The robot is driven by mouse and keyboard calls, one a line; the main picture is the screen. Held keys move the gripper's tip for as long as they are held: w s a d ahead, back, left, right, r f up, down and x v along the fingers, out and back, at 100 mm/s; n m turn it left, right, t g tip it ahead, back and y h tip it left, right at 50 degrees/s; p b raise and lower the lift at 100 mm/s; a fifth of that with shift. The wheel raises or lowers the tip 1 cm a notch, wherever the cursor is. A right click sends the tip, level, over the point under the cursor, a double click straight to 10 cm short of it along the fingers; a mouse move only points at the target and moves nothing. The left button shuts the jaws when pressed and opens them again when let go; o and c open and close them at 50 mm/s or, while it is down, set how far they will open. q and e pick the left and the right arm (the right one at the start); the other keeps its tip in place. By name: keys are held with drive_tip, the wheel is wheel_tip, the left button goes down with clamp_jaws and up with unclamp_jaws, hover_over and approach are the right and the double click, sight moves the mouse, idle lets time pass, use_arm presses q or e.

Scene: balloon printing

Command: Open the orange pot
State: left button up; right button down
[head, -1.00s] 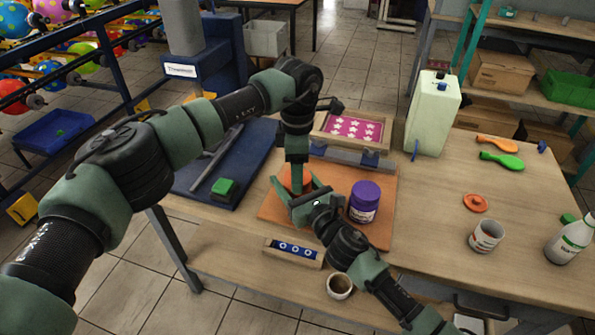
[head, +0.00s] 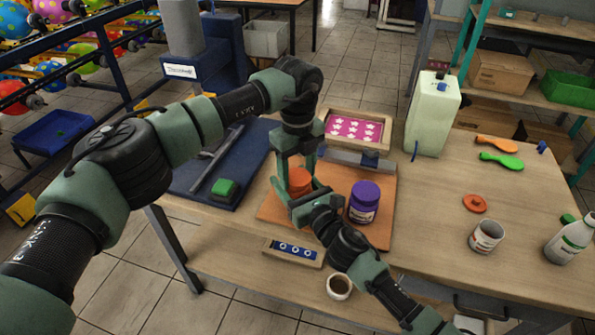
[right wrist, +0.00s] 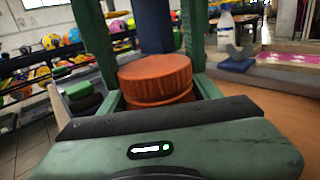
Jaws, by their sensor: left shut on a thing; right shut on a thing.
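The orange pot (right wrist: 160,99) stands upright on the orange mat (head: 378,224), with its ribbed orange lid (right wrist: 155,74) on top. Whether the lid's thread is loose cannot be told. My left gripper (head: 298,171) comes down from above, its fingers flanking the lid, shut on it. My right gripper (right wrist: 160,104) comes from the front and is shut around the pot's body below the lid. In the head view the orange pot (head: 299,181) is partly hidden by both grippers.
A purple jar (head: 364,202) stands close right of the pot. Behind is a framed pink star screen (head: 355,130). A white cup (head: 486,236) and loose orange lid (head: 475,203) are further right.

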sight(297, 176)
use_arm(q)
drive_tip(key=shift+n, duration=0.5)
drive_tip(key=shift+r, duration=0.2)
drive_tip(key=shift+r, duration=0.95)
drive_tip(key=shift+r, duration=2)
use_arm(e)
drive_tip(key=shift+c, duration=1.3)
unclamp_jaws()
